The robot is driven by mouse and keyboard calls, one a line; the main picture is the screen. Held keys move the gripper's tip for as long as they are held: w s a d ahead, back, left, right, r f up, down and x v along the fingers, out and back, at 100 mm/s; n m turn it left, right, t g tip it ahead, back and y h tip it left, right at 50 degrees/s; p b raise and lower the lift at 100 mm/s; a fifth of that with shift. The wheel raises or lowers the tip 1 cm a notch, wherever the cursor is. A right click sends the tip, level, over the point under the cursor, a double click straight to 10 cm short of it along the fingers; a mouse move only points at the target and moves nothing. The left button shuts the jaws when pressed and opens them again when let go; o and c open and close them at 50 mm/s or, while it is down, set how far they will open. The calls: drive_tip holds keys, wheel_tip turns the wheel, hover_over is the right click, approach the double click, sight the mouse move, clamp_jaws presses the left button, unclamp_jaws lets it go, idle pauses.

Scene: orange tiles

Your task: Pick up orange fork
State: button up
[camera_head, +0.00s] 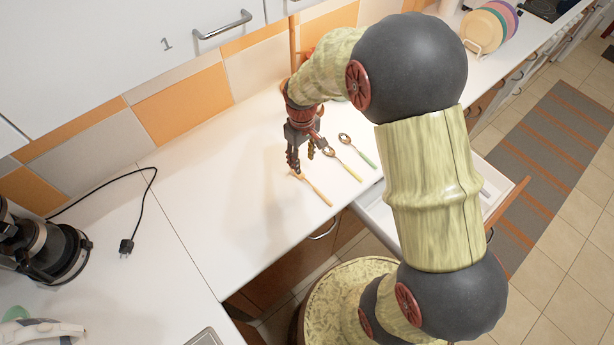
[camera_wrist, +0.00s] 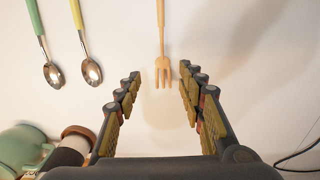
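The orange fork (camera_head: 315,189) lies flat on the white counter, the leftmost of the utensils in the head view. In the wrist view the fork (camera_wrist: 161,45) lies with its tines toward me, between the lines of my two fingers. My gripper (camera_head: 302,162) is above the counter near the tine end of the fork. In the wrist view my gripper (camera_wrist: 160,95) is open with nothing between its fingers, and the fork's tines show just beyond and between the fingertips. In the head view my gripper partly hides the tines.
A yellow-handled spoon (camera_head: 345,166) and a green-handled spoon (camera_head: 360,151) lie beside the fork. An open drawer (camera_head: 377,222) is below the counter edge. A coffee maker (camera_head: 40,250) with a black cord (camera_head: 152,185) stands at left. The counter between is bare.

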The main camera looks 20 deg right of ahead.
sight(303, 176)
drive_tip(key=shift+s+f, duration=0.2)
drive_tip(key=shift+f, duration=0.75)
drive_tip(key=shift+a+f, duration=0.1)
drive_tip(key=shift+f, duration=0.55)
wheel_tip(303, 176, down, 4)
drive_tip(key=shift+a+f+b, duration=0.1)
drive_tip(key=shift+b, duration=0.45)
clamp_jaws()
